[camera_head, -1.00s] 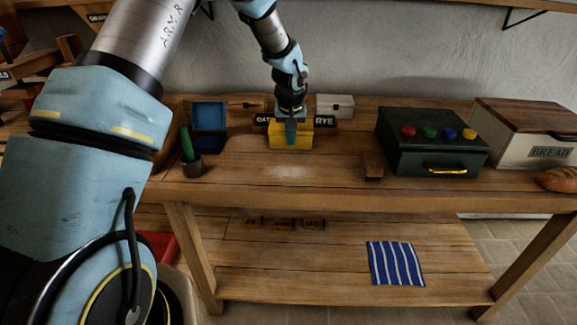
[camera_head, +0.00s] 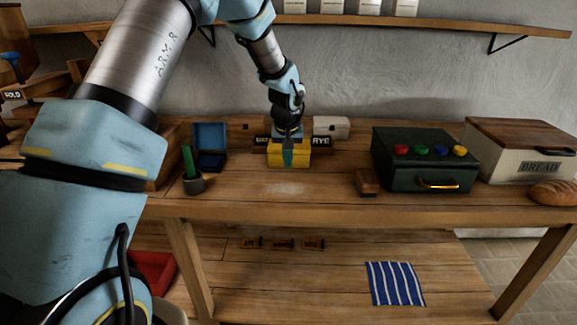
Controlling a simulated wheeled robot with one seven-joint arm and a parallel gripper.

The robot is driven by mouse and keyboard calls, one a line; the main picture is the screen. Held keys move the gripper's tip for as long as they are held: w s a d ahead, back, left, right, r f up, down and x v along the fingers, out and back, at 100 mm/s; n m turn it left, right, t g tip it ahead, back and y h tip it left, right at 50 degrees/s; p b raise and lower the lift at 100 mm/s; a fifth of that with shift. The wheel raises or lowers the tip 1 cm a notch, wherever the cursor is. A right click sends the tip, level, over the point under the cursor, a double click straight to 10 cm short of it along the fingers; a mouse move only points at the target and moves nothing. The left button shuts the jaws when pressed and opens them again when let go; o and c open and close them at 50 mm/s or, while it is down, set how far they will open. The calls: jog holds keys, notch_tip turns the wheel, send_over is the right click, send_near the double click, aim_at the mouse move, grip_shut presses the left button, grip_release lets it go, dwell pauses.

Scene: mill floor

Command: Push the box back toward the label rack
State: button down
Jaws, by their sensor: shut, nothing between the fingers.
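The yellow box (camera_head: 275,158) stands on the wooden bench toward the back, just in front of the label rack. The rack's dark labels show on both sides behind it, one reading RYE (camera_head: 321,142) and one partly hidden label (camera_head: 262,141) on the left. My gripper (camera_head: 288,157) points down and is shut and empty. Its tip overlaps the middle of the box's near face. I cannot tell whether it touches the box. My gripper hides the middle of the rack and part of the box.
A blue open case (camera_head: 210,137) and a dark cup (camera_head: 194,184) with a green item stand to the left. A wooden block (camera_head: 367,182), a green button box (camera_head: 425,178) and a bread bin (camera_head: 520,150) are to the right. The bench front is clear.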

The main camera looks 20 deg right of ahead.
jog(key=b+v, duration=0.2)
jog(key=v, duration=0.7)
jog(key=s+a+n+y, duration=0.1)
jog(key=s+a+n, duration=0.15)
jog(key=a, duration=1.75)
jog(key=s+a+f+n+g, duration=0.1)
jog(key=s+a+f, duration=0.1)
jog(key=s+a, duration=1)
jog(key=a, duration=0.2)
jog(key=shift+s+a+f, duration=0.35)
jog(key=shift+a, duration=0.05)
